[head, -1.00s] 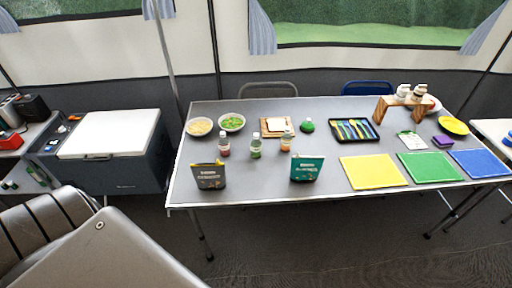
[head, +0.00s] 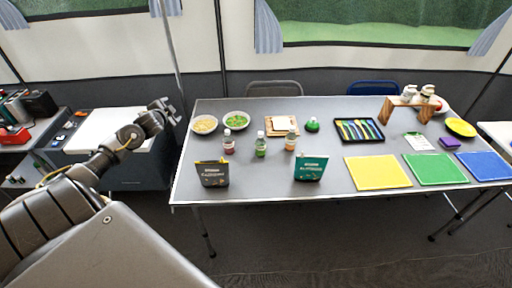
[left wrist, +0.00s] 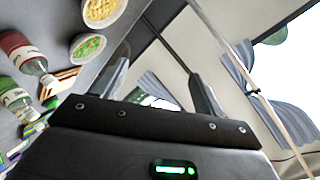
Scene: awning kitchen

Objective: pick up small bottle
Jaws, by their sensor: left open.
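Three small bottles with pale caps stand upright on the grey table (head: 330,185). One is a reddish bottle (head: 228,143), one a green bottle (head: 260,146) and one an orange bottle (head: 290,141). The reddish bottle (left wrist: 22,50) and the green bottle (left wrist: 14,98) also show at the left edge of the left wrist view. My left gripper (head: 172,108) is open and empty, raised by the table's left end, left of the bottles. Its two fingers (left wrist: 160,80) stand apart in the left wrist view. My right gripper is out of view.
A dark pouch (head: 212,174) and a teal pouch (head: 310,168) stand in front. A cutlery tray (head: 358,131) and coloured mats lie right. A white-lidded cooler (head: 98,120) stands left.

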